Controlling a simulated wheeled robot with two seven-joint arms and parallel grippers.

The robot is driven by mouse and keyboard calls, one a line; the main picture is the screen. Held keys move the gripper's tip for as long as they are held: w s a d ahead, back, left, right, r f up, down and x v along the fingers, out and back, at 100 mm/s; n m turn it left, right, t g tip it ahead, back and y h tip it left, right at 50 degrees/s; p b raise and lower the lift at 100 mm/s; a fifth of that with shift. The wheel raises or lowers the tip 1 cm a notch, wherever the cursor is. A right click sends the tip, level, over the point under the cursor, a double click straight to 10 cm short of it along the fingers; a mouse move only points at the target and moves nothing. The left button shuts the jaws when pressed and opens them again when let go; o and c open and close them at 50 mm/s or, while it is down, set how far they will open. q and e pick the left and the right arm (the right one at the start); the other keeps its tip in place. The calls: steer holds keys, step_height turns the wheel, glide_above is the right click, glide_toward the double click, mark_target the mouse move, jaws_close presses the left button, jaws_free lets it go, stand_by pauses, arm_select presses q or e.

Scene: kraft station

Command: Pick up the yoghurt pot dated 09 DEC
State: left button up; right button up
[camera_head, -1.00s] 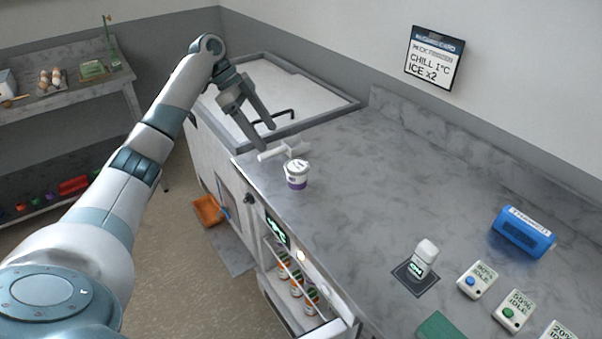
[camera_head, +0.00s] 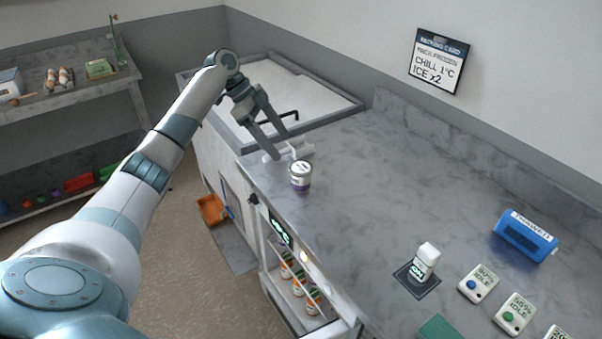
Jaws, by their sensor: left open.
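A white pot with a purple band (camera_head: 301,177) stands upright on the grey marbled counter (camera_head: 370,190), near its front left edge. Its date is too small to read. My left gripper (camera_head: 282,152) is open and empty, pointing down just behind and left of the pot, with its fingers apart from it. A white T-shaped item (camera_head: 300,150) lies behind the pot, partly hidden by a finger. Several pots with orange and green marks (camera_head: 300,285) stand in the open lit compartment under the counter. My right gripper is out of view.
A blue box (camera_head: 524,236) lies at the right of the counter. A white bottle-like item (camera_head: 425,262) stands on a dark pad, next to small boxes with buttons (camera_head: 478,284). A chest with a raised rim (camera_head: 330,91) adjoins the counter's back. The counter's middle is clear.

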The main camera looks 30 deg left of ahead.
mark_target(299, 167)
arm_select(q)
steer(key=p+x, duration=0.2)
steer(key=x, duration=0.3)
steer(key=shift+w+d+f, duration=0.1)
steer(key=shift+f, duration=0.05)
steer(key=shift+w+d+f, duration=0.1)
steer(key=shift+d+f, duration=0.1)
steer(key=shift+f, duration=0.3)
steer(key=shift+w+d+f+p, duration=0.15)
steer(key=shift+d+f+p, duration=0.25)
steer(key=shift+d+p, duration=0.3)
steer(key=p+x, duration=0.2)
steer(key=shift+w+d+f, duration=0.1)
steer(key=shift+d+f, duration=0.1)
steer(key=shift+f, duration=0.1)
steer(key=shift+w+d+f, duration=0.1)
steer(key=shift+d+f, duration=0.1)
steer(key=shift+f, duration=0.3)
steer(key=c, duration=1.1)
